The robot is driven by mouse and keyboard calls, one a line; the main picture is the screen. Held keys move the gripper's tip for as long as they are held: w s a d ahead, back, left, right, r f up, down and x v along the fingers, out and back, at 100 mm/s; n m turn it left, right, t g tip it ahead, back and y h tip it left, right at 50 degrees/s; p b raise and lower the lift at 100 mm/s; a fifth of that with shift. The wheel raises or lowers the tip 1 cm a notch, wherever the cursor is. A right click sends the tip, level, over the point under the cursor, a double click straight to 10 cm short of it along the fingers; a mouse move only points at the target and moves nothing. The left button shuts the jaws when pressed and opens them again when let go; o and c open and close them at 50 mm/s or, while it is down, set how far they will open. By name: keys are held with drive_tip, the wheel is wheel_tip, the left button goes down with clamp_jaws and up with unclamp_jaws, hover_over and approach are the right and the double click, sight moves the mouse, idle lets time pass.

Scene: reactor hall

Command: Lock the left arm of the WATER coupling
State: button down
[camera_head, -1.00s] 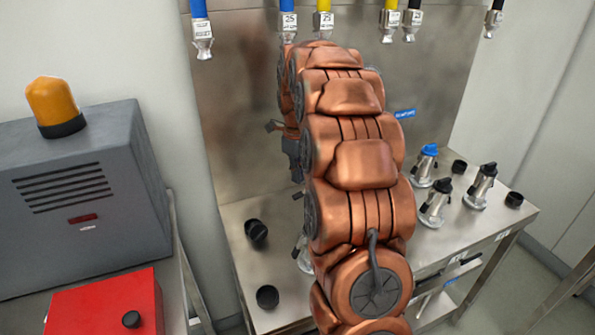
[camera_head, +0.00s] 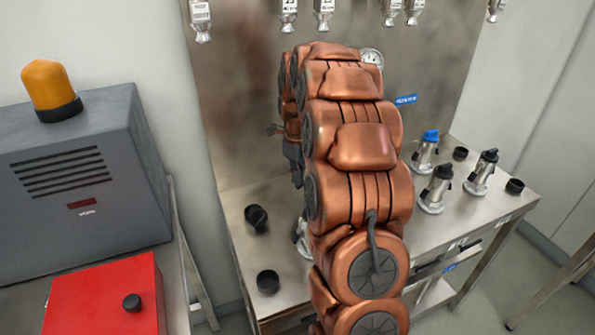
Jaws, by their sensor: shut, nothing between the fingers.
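My copper arm fills the middle of the view and hides much of the steel bench (camera_head: 225,200). My dark gripper (camera_head: 296,174) shows only in part at the arm's left edge, above the bench; it looks shut and empty. Just below it, a silver coupling (camera_head: 301,236) on the bench is mostly hidden behind the arm, and its locking arms cannot be made out. To the right stand a blue-topped silver fitting (camera_head: 425,153) and two black-topped ones (camera_head: 435,190) (camera_head: 482,172). I cannot read which is the WATER coupling.
Silver hose ends (camera_head: 201,22) hang along the top of the steel back panel (camera_head: 235,110). Loose black caps (camera_head: 257,218) lie on the bench. At left are a grey box (camera_head: 85,200) with an orange lamp (camera_head: 50,88) and a red box (camera_head: 105,300).

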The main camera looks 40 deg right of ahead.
sight(296, 186)
drive_tip(key=shift+d+f, duration=0.1)
drive_tip(key=shift+f, duration=0.3)
drive_tip(key=shift+s+d+f+b, duration=0.1)
drive_tip(key=shift+d+f+b, duration=0.15)
drive_tip(key=shift+f, duration=0.2)
drive_tip(key=shift+d+f+b, duration=0.15)
drive_tip(key=shift+f+b, duration=0.1)
drive_tip(key=shift+f, duration=0.15)
drive_tip(key=shift+a+r, duration=0.1)
drive_tip(key=shift+r, duration=0.1)
drive_tip(key=shift+a+r, duration=0.55)
drive_tip(key=shift+w+r+p, duration=0.2)
drive_tip(key=shift+r+p, duration=0.35)
drive_tip(key=shift+r, duration=2.4)
drive_tip(key=shift+s, duration=0.1)
